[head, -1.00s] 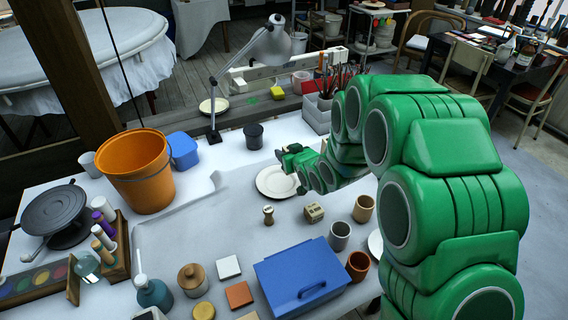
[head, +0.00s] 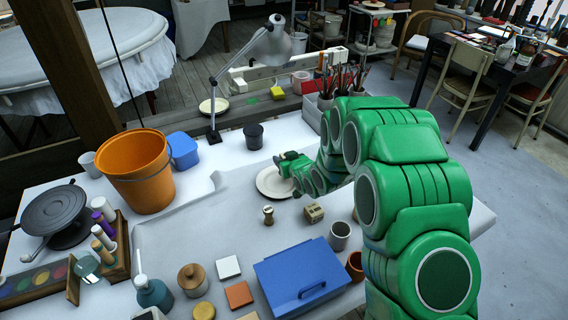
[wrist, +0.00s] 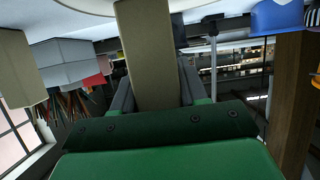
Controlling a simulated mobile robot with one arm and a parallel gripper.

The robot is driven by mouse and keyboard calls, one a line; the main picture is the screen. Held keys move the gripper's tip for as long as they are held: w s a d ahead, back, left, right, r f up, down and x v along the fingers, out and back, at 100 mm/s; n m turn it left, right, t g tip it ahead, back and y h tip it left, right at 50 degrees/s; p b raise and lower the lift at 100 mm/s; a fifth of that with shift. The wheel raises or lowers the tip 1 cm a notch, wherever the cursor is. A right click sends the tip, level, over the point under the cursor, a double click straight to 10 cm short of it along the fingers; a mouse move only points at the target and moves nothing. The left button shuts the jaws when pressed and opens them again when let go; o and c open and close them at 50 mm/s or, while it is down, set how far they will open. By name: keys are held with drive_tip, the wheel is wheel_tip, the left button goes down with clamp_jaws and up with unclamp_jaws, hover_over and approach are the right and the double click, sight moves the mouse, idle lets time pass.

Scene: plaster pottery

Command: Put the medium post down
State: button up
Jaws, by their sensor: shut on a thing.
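The medium post (wrist: 147,55) is a plain beige block in the middle of the wrist view. My gripper (wrist: 150,92) is shut on it, with a dark finger on each side. In the head view my gripper (head: 287,162) is over the back right rim of the white plate (head: 266,186), and the post is hidden there or too small to make out. The wrist picture looks upside down, and a white surface, probably the plate, lies at its top by the post's end. I cannot tell if the post touches it.
A stamped block (head: 314,213) and a small round-topped piece (head: 268,215) stand in front of the plate. A grey cup (head: 340,234) and a blue box (head: 302,278) are nearer. A black pot (head: 253,136) and lamp (head: 214,136) stand behind. Cloth left of the plate is clear.

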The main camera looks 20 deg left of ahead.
drive_tip(key=shift+f, duration=0.9)
drive_tip(key=shift+f, duration=0.15)
drive_tip(key=o, duration=1.2)
